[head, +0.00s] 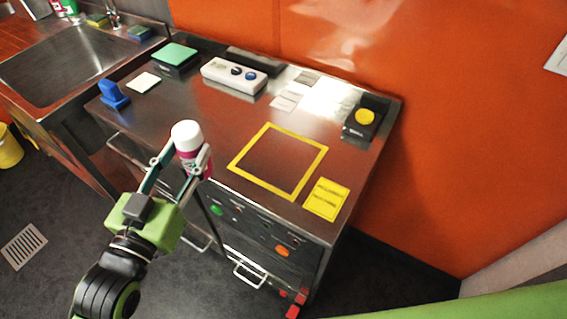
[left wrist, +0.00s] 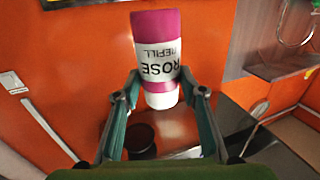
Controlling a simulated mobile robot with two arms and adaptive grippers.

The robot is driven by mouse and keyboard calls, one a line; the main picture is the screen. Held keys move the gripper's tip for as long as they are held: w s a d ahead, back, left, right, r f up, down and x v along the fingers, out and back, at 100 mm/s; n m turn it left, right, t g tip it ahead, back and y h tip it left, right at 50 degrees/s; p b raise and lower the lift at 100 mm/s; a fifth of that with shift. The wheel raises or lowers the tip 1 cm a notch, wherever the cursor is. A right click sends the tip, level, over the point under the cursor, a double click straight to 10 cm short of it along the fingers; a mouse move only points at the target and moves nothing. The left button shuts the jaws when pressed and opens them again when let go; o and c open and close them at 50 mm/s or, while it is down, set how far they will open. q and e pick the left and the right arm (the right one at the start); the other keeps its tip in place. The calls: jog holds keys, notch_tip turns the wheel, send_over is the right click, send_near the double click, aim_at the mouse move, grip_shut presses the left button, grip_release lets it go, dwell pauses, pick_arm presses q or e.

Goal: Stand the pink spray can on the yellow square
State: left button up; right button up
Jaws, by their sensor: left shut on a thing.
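The pink spray can (head: 190,162) with a white cap is held in my left gripper (head: 182,163), near the left front edge of the steel worktop. It appears roughly upright, cap up, and left of the yellow square. In the left wrist view the can (left wrist: 156,30) shows a white label reading "ROSE REFILL", with the fingers of my left gripper (left wrist: 158,80) on both sides of it. The yellow square (head: 234,166) is a taped outline on the worktop, empty inside. Whether the can's base touches anything is hidden. My right gripper is not in view.
A yellow note (head: 326,198) lies right of the square. A black box with a yellow button (head: 365,117) stands behind it. The sink (head: 75,65) is at left.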

aim_at(191, 136)
pick_arm(q)
jog(key=w+h, duration=0.1)
jog(key=w+r+m+b, duration=0.1)
jog(key=w+d+g+h+b, duration=0.1)
jog(key=shift+w+r+m+h, duration=0.15)
jog(key=shift+r+m+h, duration=0.05)
jog(key=shift+m+h, duration=0.1)
jog(key=shift+w+b, duration=0.1)
jog(key=shift+b, duration=0.25)
jog(key=w+d+f, duration=0.2)
jog(key=d+f, duration=0.2)
jog(key=w+d+f, duration=0.3)
jog(key=f, duration=0.1)
jog(key=w+d+f, duration=0.2)
jog(key=d+f, duration=0.2)
jog(key=shift+w+d+f+b, duration=0.25)
jog(key=shift+w+d+b, duration=0.05)
jog(key=shift+d, duration=0.05)
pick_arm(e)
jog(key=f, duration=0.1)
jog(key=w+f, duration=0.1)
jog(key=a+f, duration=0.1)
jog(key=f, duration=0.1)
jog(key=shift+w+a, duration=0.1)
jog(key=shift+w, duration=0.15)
pick_arm(q)
jog(key=shift+f, duration=0.15)
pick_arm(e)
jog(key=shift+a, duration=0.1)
